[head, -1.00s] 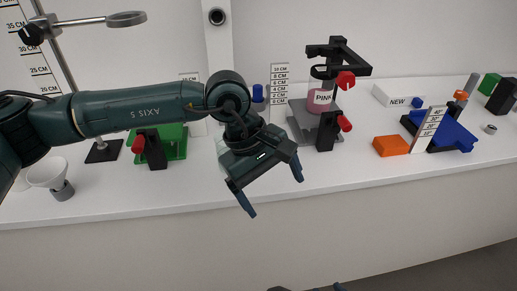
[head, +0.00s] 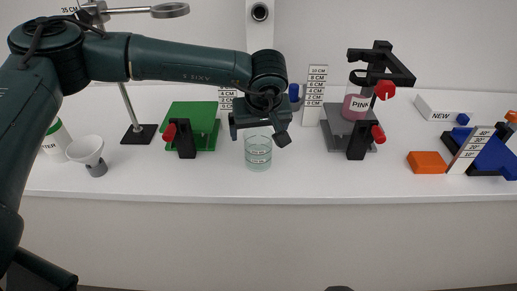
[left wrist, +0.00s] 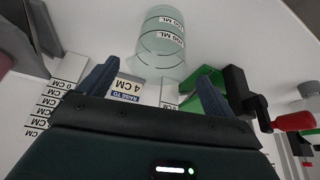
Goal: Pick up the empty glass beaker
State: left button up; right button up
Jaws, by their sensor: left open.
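The empty clear glass beaker (head: 258,158) stands upright on the white bench near its front edge. It has white volume labels and no visible contents. My left gripper (head: 258,136) is open and empty, just above and partly in front of the beaker, hiding its upper part in the head view. In the left wrist view the two blue fingertips (left wrist: 156,76) are spread apart, and the beaker (left wrist: 162,45) lies beyond them, roughly between them in the picture. I cannot tell whether a finger touches it. My right gripper is not in view.
A green stand (head: 197,120) with a black, red-knobbed clamp is left of the beaker. A grey stand (head: 338,118) with the pink jar (head: 356,103) is right. Height scales (head: 314,92) stand behind. A white funnel (head: 86,150) is far left. The front bench edge is clear.

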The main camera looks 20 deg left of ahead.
aim_at(258, 139)
pick_arm(q)
jog(key=p+x, duration=0.1)
jog(key=x, duration=0.4)
jog(key=shift+c, duration=0.2)
jog(key=c, duration=1.1)
